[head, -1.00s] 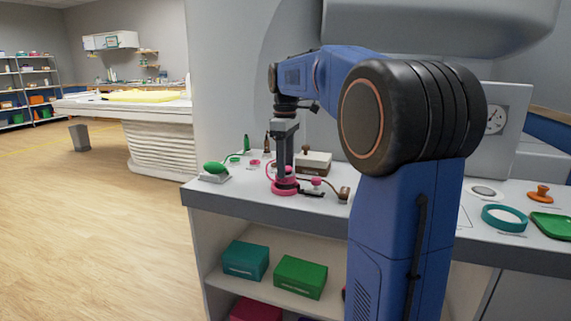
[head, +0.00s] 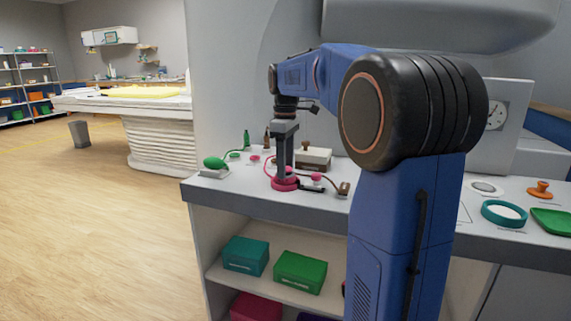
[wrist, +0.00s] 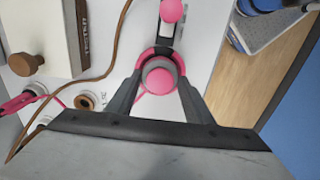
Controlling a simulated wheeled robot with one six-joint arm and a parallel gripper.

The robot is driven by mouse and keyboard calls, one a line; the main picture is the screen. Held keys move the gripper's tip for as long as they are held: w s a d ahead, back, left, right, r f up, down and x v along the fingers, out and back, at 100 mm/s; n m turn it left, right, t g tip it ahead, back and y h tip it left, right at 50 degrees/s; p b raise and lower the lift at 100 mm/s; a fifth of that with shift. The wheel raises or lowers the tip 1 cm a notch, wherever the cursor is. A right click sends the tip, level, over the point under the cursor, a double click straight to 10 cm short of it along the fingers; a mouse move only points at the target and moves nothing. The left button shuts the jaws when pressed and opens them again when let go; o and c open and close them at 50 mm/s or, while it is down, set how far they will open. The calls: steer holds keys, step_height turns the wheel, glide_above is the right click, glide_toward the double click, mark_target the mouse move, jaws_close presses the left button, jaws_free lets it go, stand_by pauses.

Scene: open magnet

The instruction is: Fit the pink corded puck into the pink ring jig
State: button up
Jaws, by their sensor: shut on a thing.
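The pink corded puck (wrist: 161,78) sits between the two fingers of my gripper (wrist: 160,97) in the wrist view, with a grey band around its pink top. My gripper (head: 284,177) is shut on it, pointing straight down low over the counter. The pink ring jig (head: 283,187) lies under the fingertips; its pink edge also shows behind the puck in the wrist view (wrist: 146,54). The puck is at or just over the ring; I cannot tell how deep it sits. A pink cord (head: 267,169) loops up left of the fingers.
On the counter (head: 235,190), a dark strip with a pink knob (head: 316,177) lies right of the ring, near a brown corded piece (head: 343,188). A white box (head: 313,160) stands behind. A green bulb (head: 214,162) is at left. A teal ring (head: 504,213) is far right.

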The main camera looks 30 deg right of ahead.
steer(key=shift+f, duration=0.4)
steer(key=o, duration=1.2)
steer(key=shift+r, duration=0.15)
step_height(320, 180, up, 17)
steer(key=shift+r, duration=0.1)
steer(key=s+a+f+m+t, duration=0.1)
steer(key=s+a+f, duration=0.4)
steer(key=s+f, duration=0.5)
steer(key=s+a+f+m+t, duration=0.2)
steer(key=s+a+f+m, duration=0.2)
steer(key=s+f, duration=0.6)
steer(key=s+a+f+m+t, duration=0.1)
steer(key=s+a+f+m, duration=0.1)
steer(key=s+a+f, duration=0.4)
steer(key=shift+s+a+f+m+t, duration=0.15)
steer(key=shift+s+f, duration=0.55)
steer(key=shift+f, duration=0.45)
steer(key=shift+s+a+f+m+t, duration=0.1)
steer(key=shift+s+f, duration=0.6)
steer(key=shift+f, duration=0.4)
steer(key=shift+s+a+f+m+t, duration=0.15)
steer(key=shift+s+f, duration=0.55)
steer(key=shift+f, duration=0.45)
